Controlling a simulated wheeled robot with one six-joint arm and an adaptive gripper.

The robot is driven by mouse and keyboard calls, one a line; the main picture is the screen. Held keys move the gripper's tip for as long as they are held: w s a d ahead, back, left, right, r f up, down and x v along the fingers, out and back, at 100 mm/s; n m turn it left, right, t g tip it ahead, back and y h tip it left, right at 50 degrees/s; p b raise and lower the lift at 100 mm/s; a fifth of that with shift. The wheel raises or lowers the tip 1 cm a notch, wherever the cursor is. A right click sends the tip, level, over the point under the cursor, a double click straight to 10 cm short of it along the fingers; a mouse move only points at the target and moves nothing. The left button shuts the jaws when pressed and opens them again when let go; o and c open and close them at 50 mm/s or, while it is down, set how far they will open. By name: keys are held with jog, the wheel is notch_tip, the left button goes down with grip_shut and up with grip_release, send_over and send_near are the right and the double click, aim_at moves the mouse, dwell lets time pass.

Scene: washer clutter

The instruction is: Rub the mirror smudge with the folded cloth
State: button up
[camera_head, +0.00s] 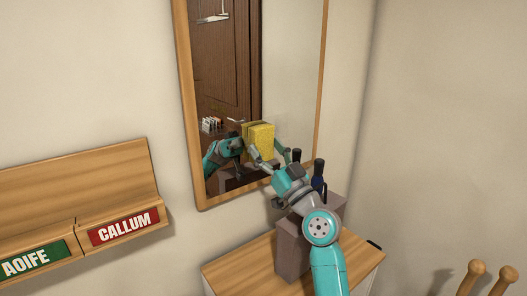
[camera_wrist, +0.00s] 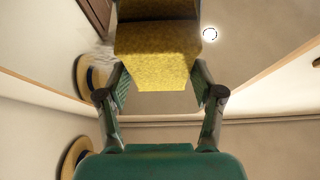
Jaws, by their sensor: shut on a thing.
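The wood-framed mirror (camera_head: 292,60) hangs on the wall in the head view. My gripper (camera_head: 262,160) is in front of its lower part, shut on the yellow folded cloth (camera_head: 260,136). In the wrist view the cloth (camera_wrist: 157,58) sits between both fingers (camera_wrist: 160,90) and extends beyond them toward the mirror. I cannot tell whether it touches the glass. A faint whitish patch (camera_wrist: 103,52) left of the cloth in the wrist view may be the smudge. No smudge is clear in the head view. My arm's reflection shows in the glass.
A wooden shelf with name plates (camera_head: 124,226) is at left. Wooden pegs (camera_head: 470,275) stand at lower right.

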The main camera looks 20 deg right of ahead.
jog(key=shift+w+d, duration=0.55)
jog(key=shift+d, duration=1)
jog(key=shift+w+d, duration=0.5)
jog(key=shift+d, duration=1.05)
jog(key=shift+w+d, duration=0.55)
jog(key=shift+d, duration=1)
jog(key=shift+f, duration=0.1)
jog(key=shift+s+a, duration=0.35)
jog(key=shift+a, duration=0.45)
jog(key=shift+s+a, duration=0.3)
jog(key=shift+a, duration=0.45)
jog(key=shift+s+a, duration=0.5)
jog(key=shift+a, duration=1.2)
jog(key=shift+s+a, duration=0.45)
jog(key=shift+a, duration=1.2)
jog(key=shift+s+a, duration=0.5)
jog(key=shift+a, duration=1.2)
jog(key=shift+r, duration=1.1)
jog(key=shift+w+d, duration=0.2)
jog(key=shift+d, duration=0.65)
jog(key=shift+w+d, duration=0.2)
jog(key=shift+d, duration=0.65)
jog(key=shift+w+d, duration=0.6)
jog(key=shift+d, duration=1)
jog(key=shift+w+d, duration=0.55)
jog(key=shift+d, duration=1.1)
jog(key=shift+w+d, duration=0.6)
jog(key=shift+d, duration=1)
